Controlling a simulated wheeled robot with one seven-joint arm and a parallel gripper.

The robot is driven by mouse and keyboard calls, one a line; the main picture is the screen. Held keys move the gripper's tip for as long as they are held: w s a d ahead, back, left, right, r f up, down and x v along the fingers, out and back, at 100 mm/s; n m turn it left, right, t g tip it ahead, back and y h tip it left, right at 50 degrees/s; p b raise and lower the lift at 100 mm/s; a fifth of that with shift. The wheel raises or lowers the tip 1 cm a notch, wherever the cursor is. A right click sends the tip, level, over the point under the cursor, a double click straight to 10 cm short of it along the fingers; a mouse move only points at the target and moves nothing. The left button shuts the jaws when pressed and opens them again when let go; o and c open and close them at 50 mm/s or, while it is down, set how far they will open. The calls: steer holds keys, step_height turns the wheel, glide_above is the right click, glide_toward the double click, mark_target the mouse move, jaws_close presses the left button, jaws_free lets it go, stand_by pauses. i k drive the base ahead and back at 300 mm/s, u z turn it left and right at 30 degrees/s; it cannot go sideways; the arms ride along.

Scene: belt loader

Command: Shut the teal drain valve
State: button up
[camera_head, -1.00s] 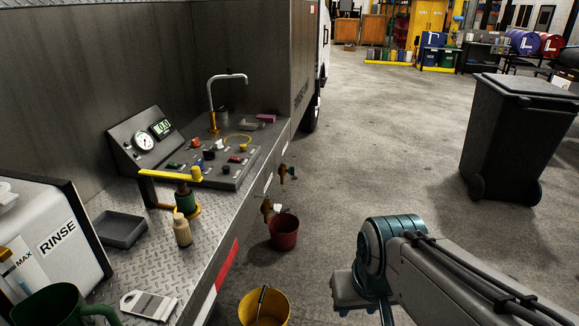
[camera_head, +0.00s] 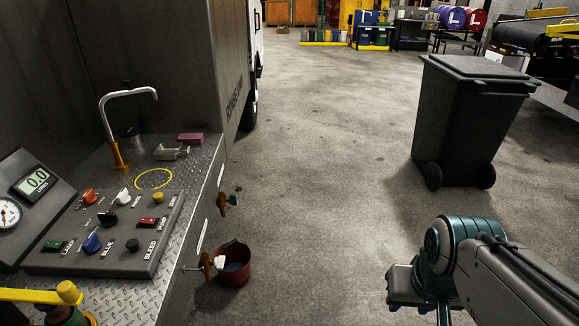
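Two small taps stick out from the side of the vehicle's deck. The farther tap has a brass-brown body and a small teal handle (camera_head: 234,199), which I take as the teal drain valve. The nearer tap (camera_head: 207,265) has a white handle, above and beside a dark red bucket (camera_head: 233,264). The handles are too small to tell whether either valve is open or shut. Part of my arm shows at the lower right, well apart from the taps.
The metal deck (camera_head: 200,215) carries a control panel (camera_head: 125,262) with several knobs and switches, a gauge box (camera_head: 35,215) and a curved spout (camera_head: 112,120). A black wheeled bin (camera_head: 465,120) stands at the right. The concrete floor between is clear.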

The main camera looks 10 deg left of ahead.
mark_target(233, 198)
steer(key=z, duration=0.1)
steer(key=i, duration=1.6)
steer(key=u, duration=0.7)
steer(key=i, duration=0.9)
steer(key=u, duration=0.45)
